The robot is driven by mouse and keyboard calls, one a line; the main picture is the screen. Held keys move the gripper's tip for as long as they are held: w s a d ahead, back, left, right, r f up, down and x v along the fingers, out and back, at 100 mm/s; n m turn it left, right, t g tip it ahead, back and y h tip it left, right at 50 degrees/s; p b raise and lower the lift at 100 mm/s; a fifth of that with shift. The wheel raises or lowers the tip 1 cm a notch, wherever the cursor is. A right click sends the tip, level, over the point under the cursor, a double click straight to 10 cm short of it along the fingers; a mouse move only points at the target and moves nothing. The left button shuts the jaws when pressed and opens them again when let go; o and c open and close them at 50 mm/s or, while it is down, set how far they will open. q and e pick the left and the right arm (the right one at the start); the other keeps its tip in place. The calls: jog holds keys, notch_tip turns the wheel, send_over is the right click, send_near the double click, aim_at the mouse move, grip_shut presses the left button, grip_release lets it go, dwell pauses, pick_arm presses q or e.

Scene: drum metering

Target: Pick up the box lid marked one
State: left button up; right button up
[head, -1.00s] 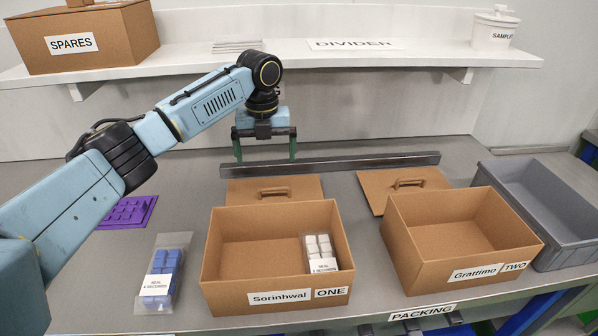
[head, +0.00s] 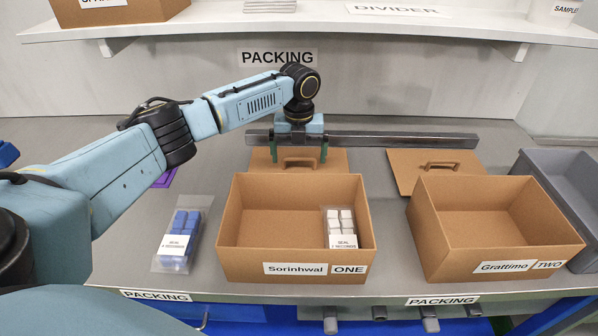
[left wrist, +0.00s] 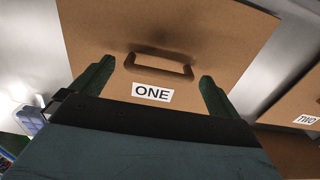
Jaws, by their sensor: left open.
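The box lid marked ONE (head: 262,160) lies flat on the table behind the open box marked ONE (head: 290,266). It is brown cardboard with a raised handle (head: 300,161). In the left wrist view the lid (left wrist: 215,48) carries a white ONE label (left wrist: 152,92), with the handle (left wrist: 160,66) just beyond it. My left gripper (head: 300,158) is open above the lid, one green finger on each side of the handle. In the left wrist view its fingertips (left wrist: 152,78) straddle the handle area. I cannot tell whether they touch the lid. My right gripper is out of view.
The lid marked TWO (head: 405,170) lies to the right, behind the open box TWO (head: 490,245). A dark bar (head: 400,140) runs behind both lids. A pouch of white blocks (head: 341,228) is in box ONE; a pouch of blue blocks (head: 182,235) lies left of it. A grey bin (head: 570,190) stands far right.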

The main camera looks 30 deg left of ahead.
pick_arm(q)
notch_tip(320, 180, down, 2)
jog(key=shift+f, duration=0.1)
jog(key=c, duration=0.9)
